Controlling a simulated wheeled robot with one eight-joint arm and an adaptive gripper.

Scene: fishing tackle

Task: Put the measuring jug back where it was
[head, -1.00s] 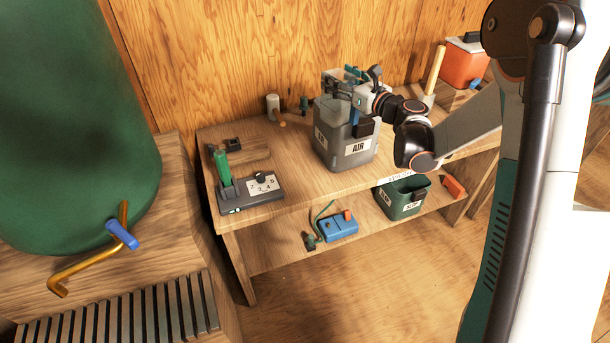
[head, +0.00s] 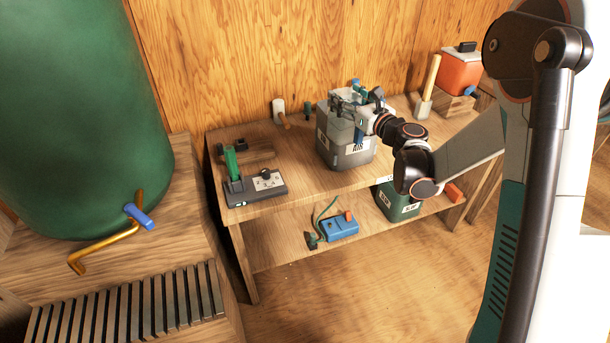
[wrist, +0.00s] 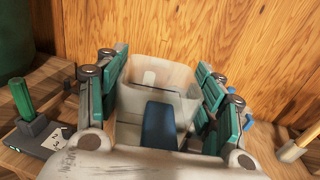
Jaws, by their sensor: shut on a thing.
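The measuring jug is clear, with a blue handle. In the wrist view the jug (wrist: 160,75) sits between the two teal-padded fingers of my gripper (wrist: 163,92), with its handle toward the camera.
The lower shelf holds a blue box (head: 342,228) and a green bin (head: 397,203). The bench front between lever and bin is clear.

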